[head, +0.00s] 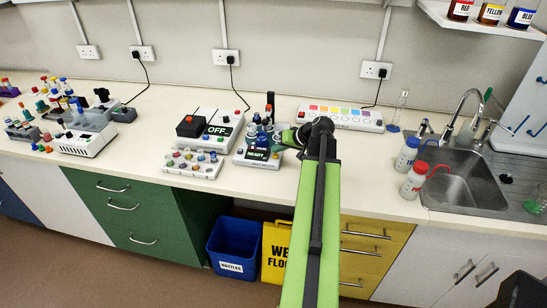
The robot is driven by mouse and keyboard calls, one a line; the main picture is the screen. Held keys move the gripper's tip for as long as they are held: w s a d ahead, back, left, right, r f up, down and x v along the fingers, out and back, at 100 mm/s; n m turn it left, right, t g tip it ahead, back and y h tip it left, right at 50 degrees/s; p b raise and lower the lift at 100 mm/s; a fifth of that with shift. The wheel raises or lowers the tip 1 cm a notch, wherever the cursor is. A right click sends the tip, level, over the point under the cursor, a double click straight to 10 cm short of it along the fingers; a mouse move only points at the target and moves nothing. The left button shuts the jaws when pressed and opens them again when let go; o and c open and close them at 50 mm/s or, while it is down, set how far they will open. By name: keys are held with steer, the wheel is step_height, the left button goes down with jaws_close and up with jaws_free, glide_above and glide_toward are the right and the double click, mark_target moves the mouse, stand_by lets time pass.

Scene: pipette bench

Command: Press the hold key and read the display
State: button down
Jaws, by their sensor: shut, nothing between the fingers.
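A small white bench device (241,157) stands near the front of the worktop, centre of the head view. Its dark front display (258,153) shows small light text that looks like "READY". Blue and grey round parts and a dark upright piece stand on top of it. My green arm reaches up from the bottom, and my gripper (280,144) is shut and empty at the right side of this device, close above or beside it. I cannot tell whether the fingertips touch it. The gripper hides the device's right part, and I cannot make out the hold key.
Left of it stand a device with an "OFF" display (218,131) and a rack of coloured caps (192,162). Behind right is a strip of coloured keys (340,116). Two wash bottles (413,181) stand by the sink (470,184). The worktop front is clear left of the bottles.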

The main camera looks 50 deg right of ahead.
mark_target(277, 156)
steer(key=shift+f+b, duration=0.4)
steer(key=shift+f, duration=0.05)
stand_by(0.4)
steer(key=shift+r+p, duration=0.9)
steer(key=shift+r, duration=0.05)
step_height(277, 156, up, 6)
steer(key=p, duration=0.6)
